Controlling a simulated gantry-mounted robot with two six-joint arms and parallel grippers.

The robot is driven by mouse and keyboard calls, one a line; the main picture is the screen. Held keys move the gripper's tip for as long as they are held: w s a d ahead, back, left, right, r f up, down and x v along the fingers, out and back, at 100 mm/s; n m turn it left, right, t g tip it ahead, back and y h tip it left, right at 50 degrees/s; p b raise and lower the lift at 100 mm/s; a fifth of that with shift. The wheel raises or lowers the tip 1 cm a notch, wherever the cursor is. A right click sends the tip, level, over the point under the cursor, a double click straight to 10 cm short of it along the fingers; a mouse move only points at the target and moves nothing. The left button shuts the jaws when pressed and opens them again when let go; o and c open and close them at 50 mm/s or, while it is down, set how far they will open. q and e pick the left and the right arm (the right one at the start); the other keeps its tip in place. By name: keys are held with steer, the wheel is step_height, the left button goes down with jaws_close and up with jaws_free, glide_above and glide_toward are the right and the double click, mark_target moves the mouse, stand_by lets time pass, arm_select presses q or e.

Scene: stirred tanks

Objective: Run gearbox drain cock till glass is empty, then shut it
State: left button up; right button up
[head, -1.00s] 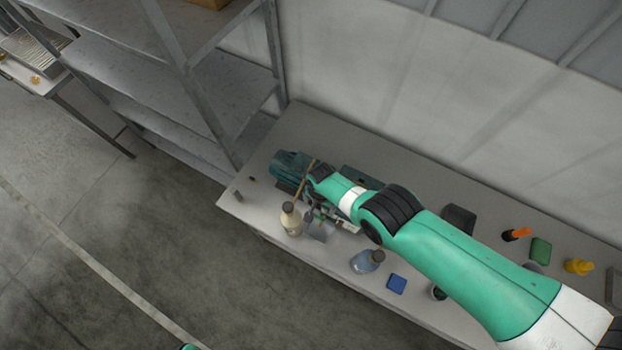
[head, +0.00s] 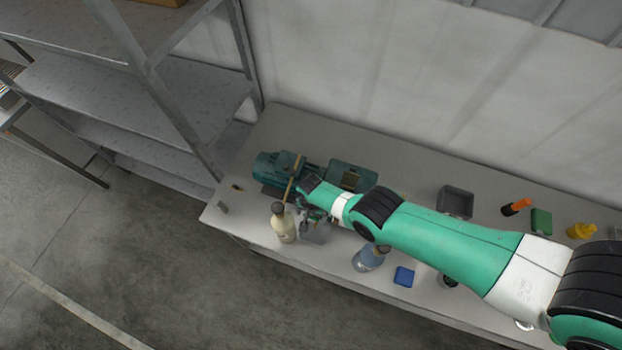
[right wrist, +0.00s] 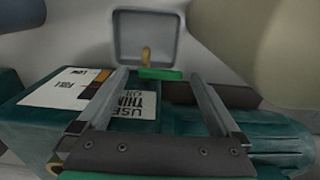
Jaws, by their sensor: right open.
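The teal gearbox unit with its motor (head: 272,170) stands at the left end of the bench. Its teal box (head: 352,176) shows behind my right arm. My right gripper (right wrist: 159,76) is open at the front of the unit, and labels on the teal casing (right wrist: 55,122) show beneath it. A small green bar (right wrist: 162,74) lies between the fingertips, with an amber upright piece (right wrist: 146,55) just beyond; I cannot tell whether the fingers touch the bar. A grey square tray (right wrist: 146,22) lies beyond; it also shows in the head view (head: 317,232). The glass's level cannot be made out. My left gripper is out of view.
A cream bottle (head: 283,226) stands close left of the tray, and a blue bottle (head: 366,260) stands to its right. A blue block (head: 404,276), a dark grey bin (head: 456,201) and an orange-topped item (head: 517,206) lie farther right. Metal shelving (head: 190,100) stands left.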

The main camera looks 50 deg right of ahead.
steer(key=shift+c, duration=0.3)
steer(key=c, duration=1.3)
steer(key=shift+o, duration=0.2)
